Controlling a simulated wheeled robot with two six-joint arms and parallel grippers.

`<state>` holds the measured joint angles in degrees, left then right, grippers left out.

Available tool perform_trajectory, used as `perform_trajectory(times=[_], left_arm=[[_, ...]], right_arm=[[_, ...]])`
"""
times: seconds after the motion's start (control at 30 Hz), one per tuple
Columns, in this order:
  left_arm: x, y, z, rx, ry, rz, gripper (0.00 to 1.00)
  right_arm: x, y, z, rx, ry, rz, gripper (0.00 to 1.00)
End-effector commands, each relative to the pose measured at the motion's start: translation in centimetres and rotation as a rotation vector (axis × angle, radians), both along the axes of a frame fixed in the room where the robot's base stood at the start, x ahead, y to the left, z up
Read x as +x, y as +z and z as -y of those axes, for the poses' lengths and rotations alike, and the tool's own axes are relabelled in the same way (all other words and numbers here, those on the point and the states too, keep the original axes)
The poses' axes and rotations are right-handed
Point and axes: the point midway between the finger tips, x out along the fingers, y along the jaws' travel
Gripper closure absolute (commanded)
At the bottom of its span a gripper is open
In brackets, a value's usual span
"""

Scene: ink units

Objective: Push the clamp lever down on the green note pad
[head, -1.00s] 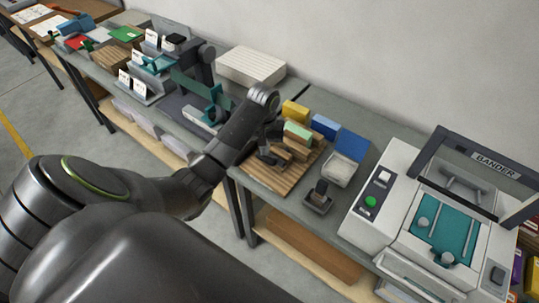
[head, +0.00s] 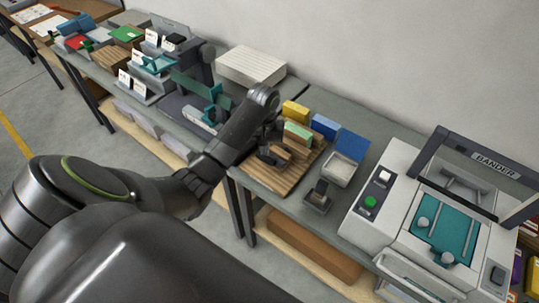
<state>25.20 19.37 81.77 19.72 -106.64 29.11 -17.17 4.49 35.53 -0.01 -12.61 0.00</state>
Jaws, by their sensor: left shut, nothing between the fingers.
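A light green pad (head: 298,132) sits on the wooden board (head: 288,184), in a row with a yellow block and a blue block. Wooden parts (head: 282,152) lie in front of the green pad. A separate clamp lever cannot be made out clearly. My left arm reaches in from the lower left, and my left gripper (head: 271,157) is shut and empty, low over the board. It is just left of and in front of the green pad, next to the wooden parts. I cannot tell if it touches them. My right gripper is not in view.
The yellow block (head: 295,111) and blue block (head: 324,126) stand at the board's back. A blue-lidded box (head: 339,168) and small grey holder (head: 319,196) are to the right, then the bander machine (head: 441,226). A white paper stack (head: 250,67) is behind my arm.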

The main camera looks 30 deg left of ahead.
Motion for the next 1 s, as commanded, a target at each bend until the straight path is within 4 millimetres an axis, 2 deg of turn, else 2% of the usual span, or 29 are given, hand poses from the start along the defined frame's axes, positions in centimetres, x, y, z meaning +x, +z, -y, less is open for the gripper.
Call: perform_trajectory(times=[0.57,0.83,1.0], left_arm=[[0.0,0.0,0.0,0.0,0.0,0.0,1.0],[0.0,-1.2,0.0,-0.001,0.0,-0.002,1.0],[0.0,-1.2,0.0,0.0,0.0,0.0,1.0]], right_arm=[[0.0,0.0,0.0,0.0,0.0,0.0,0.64],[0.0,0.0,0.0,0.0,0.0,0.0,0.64],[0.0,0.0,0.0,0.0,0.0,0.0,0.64]])
